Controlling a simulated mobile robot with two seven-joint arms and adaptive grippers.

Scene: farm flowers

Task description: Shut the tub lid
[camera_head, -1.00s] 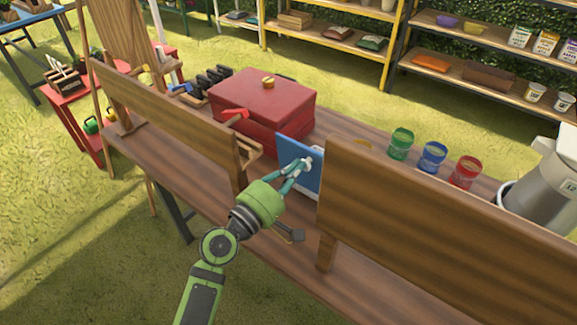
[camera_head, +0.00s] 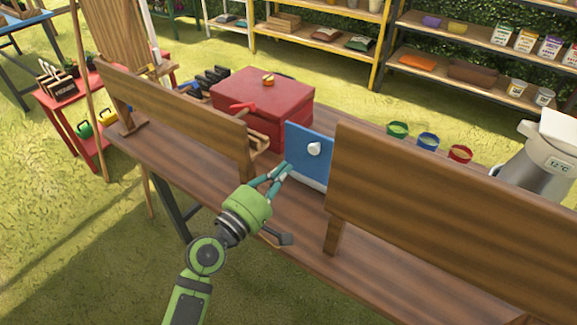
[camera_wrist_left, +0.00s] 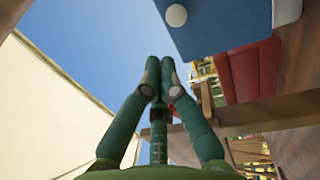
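A blue panel with a white round knob, which looks like the tub lid (camera_head: 312,140), stands upright on the wooden bench, between two brown boards. A pale strip shows along its lower edge; the tub body cannot be made out clearly. The lid with its knob is also at the top of the left wrist view (camera_wrist_left: 215,22). My left gripper (camera_head: 285,168) is in front of the lid's lower left part, below and left of the knob. In the left wrist view its fingertips (camera_wrist_left: 160,65) are together with nothing between them. My right gripper is not in view.
Brown boards stand left (camera_head: 175,112) and right (camera_head: 450,210) of the lid along the bench's front. A red box (camera_head: 262,100) is behind the lid. Green, blue and red cups (camera_head: 428,141) and a grey jug (camera_head: 545,160) stand behind the right board.

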